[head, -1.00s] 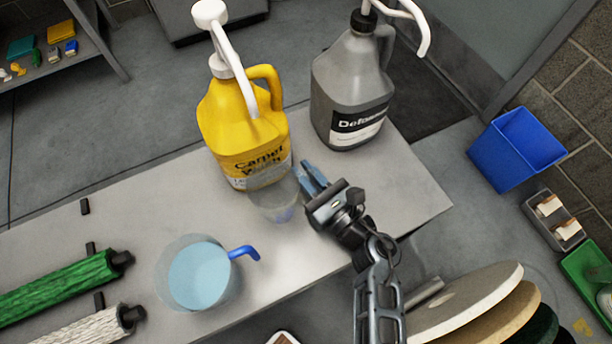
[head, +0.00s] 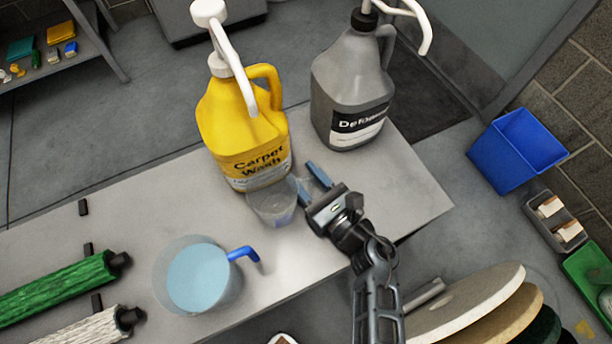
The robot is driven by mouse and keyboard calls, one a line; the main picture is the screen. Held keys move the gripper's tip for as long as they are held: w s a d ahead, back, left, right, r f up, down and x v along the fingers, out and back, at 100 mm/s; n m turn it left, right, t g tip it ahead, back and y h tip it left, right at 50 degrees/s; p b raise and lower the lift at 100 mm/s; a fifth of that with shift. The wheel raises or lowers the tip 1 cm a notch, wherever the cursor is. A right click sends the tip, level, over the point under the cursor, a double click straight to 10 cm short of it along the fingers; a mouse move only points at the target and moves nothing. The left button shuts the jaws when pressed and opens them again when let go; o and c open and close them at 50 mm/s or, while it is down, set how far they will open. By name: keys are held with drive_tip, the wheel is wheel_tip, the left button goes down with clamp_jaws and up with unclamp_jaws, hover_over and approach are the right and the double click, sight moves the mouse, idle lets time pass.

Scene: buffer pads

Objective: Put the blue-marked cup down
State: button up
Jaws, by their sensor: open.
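A small clear cup (head: 272,205) with a faint blue mark stands upright on the grey bench (head: 340,215), just in front of the yellow Carpet Wash jug (head: 235,135). My gripper (head: 310,180) is open and empty, just to the right of the cup. Its two blue fingers point up and left, toward the jug's lower right side. I see no finger around the cup, though the gap between cup and near finger is small.
A clear pitcher (head: 197,278) of light blue liquid with a blue handle stands at the front left. A grey Defoamer jug (head: 350,90) stands behind my gripper. Green (head: 55,285) and white (head: 85,330) rollers lie at left. The bench's right end is clear.

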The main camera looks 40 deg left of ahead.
drive_tip(key=shift+r, duration=0.2)
drive_tip(key=d, duration=0.4)
drive_tip(key=s+d, duration=0.1)
drive_tip(key=d, duration=0.3)
drive_tip(key=s+d, duration=0.1)
drive_tip(key=d, duration=0.3)
drive_tip(key=shift+s+f, duration=0.1)
drive_tip(key=shift+s, duration=0.05)
drive_tip(key=s+d+r+m+t+h, duration=0.3)
drive_tip(key=d+m+t, duration=0.1)
drive_tip(key=d+m, duration=0.4)
drive_tip(key=s+d+r+m+t+h, duration=0.2)
drive_tip(key=s+d+r+m+t, duration=0.15)
drive_tip(key=d+m, duration=0.5)
drive_tip(key=s+d+r+m+t+h, duration=0.3)
drive_tip(key=d+m+t, duration=0.25)
drive_tip(key=m, duration=0.55)
drive_tip(key=s+d+r+m+h, duration=0.4)
drive_tip(key=s+r+m, duration=0.1)
drive_tip(key=m, duration=0.7)
drive_tip(key=s+d+r+m+g+h, duration=0.1)
drive_tip(key=s+d+r+m+h, duration=0.3)
drive_tip(key=m, duration=0.8)
drive_tip(key=s+r+h, duration=0.1)
drive_tip(key=s, duration=0.1)
drive_tip(key=shift+s+g+h, duration=0.3)
drive_tip(key=shift+s, duration=0.1)
